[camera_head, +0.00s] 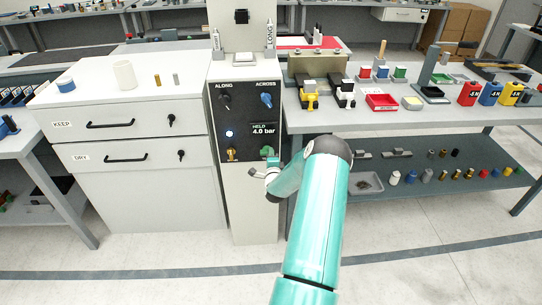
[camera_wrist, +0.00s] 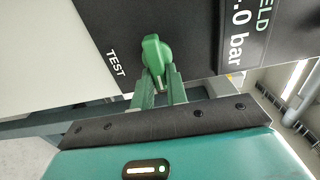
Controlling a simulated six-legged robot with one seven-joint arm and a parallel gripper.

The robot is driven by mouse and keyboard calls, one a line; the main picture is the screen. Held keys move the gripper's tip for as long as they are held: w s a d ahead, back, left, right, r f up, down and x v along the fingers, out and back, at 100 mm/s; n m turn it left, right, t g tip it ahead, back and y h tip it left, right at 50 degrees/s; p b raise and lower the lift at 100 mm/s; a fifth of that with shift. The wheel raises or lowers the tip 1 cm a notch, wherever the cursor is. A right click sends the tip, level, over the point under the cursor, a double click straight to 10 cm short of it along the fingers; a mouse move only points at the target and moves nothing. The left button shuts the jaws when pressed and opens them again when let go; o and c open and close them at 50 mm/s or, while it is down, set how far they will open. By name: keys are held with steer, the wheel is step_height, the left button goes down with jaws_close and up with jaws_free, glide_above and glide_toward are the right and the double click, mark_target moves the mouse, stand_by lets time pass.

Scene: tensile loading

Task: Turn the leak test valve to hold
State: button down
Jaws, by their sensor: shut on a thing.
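The leak test valve is a green knob (camera_wrist: 155,54) on the black panel, with the label TEST printed beside it in the wrist view. In the head view the knob (camera_head: 267,152) sits at the lower right of the panel (camera_head: 245,115).
The panel also carries a black ALONG knob (camera_head: 224,102), a blue ACROSS knob (camera_head: 266,100), a lit blue button (camera_head: 230,134) and a brass knob (camera_head: 231,154). White drawers (camera_head: 125,145) stand to the left. A grey bench (camera_head: 430,116) with bins stands to the right.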

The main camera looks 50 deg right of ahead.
stand_by(0.3)
steer(key=c, duration=1.4)
jaws_free()
steer(key=shift+a, duration=0.1)
steer(key=v, duration=1.3)
steer(key=shift+s+a, duration=0.25)
steer(key=shift+s, duration=0.1)
